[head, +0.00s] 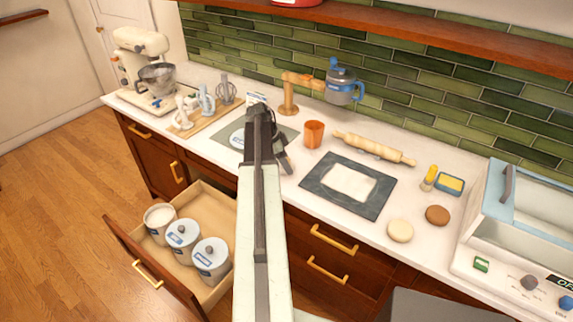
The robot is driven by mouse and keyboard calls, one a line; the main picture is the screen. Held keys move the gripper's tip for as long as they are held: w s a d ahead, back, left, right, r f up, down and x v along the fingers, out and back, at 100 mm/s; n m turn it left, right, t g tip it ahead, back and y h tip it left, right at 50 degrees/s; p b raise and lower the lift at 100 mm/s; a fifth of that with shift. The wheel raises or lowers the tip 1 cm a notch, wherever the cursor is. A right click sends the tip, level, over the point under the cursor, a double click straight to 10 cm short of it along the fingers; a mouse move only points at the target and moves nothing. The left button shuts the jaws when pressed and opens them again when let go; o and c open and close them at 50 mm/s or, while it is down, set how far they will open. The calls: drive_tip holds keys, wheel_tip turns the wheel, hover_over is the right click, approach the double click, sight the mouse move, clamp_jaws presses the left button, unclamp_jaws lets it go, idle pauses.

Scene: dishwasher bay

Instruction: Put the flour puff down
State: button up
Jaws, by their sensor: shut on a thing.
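My gripper (284,161) is over the counter, mostly hidden behind my own arm, between a grey mat on the left and the orange cup (313,134) on the right. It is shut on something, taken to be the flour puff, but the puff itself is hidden. A dark board (375,201) with a pale, floury sheet (350,184) on it lies to the right of my gripper.
A white lid (238,138) lies on the grey mat (283,131). The open drawer (222,205) holds an uncovered flour canister (158,218) and two lidded canisters (182,238). A rolling pin (375,148), two round discs (400,231) and an appliance (520,220) occupy the right.

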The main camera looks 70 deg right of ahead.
drive_tip(key=shift+f, duration=0.15)
drive_tip(key=o, duration=1.2)
drive_tip(key=shift+w+r+p, duration=0.1)
drive_tip(key=shift+r+p, duration=0.35)
drive_tip(key=shift+r, duration=0.15)
drive_tip(key=p+v, duration=1)
drive_tip(key=v, duration=0.1)
drive_tip(key=shift+a+r, duration=0.1)
drive_tip(key=shift+r, duration=0.05)
